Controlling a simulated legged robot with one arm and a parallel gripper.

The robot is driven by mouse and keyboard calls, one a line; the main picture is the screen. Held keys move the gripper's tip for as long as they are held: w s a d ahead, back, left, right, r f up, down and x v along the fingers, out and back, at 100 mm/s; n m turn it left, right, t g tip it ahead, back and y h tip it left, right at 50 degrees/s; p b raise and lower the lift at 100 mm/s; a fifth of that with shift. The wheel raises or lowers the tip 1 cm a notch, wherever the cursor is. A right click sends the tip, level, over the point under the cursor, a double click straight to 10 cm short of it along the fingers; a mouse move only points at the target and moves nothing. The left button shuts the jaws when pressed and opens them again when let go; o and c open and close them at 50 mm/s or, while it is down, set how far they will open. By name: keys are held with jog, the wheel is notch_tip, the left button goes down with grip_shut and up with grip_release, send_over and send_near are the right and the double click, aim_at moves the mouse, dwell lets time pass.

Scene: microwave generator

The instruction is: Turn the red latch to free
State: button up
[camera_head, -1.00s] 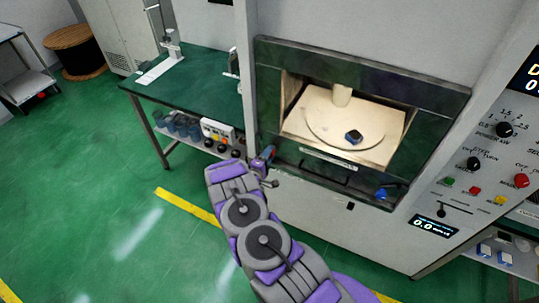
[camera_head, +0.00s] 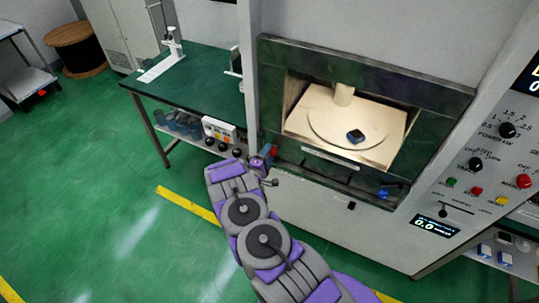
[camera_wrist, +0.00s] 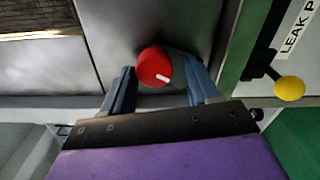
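The red latch (camera_wrist: 153,65) shows in the wrist view as a round red knob with a white mark on its face, pointing right and slightly down. It is on a grey metal panel. My gripper (camera_wrist: 159,84) is open, with one blue-grey finger on each side of the knob. The left finger is close to the knob and a gap shows at the right; I cannot tell whether either touches. In the head view my gripper (camera_head: 264,157) is at the lower left corner of the microwave opening, with a bit of red (camera_head: 273,152) beside it.
The microwave chamber (camera_head: 355,115) is open, with a small dark blue object (camera_head: 355,136) on its turntable. A yellow knob (camera_wrist: 290,88) on a black lever is right of the latch. A green bench (camera_head: 200,80) stands left of the machine.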

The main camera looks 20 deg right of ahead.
jog(key=shift+o, duration=0.4)
jog(key=shift+s+r, duration=0.1)
jog(key=shift+r, duration=0.1)
jog(key=shift+s+a, duration=0.1)
jog(key=shift+s, duration=0.15)
jog(key=v, duration=1.7)
jog(key=shift+w+a, duration=0.15)
jog(key=shift+w, duration=0.1)
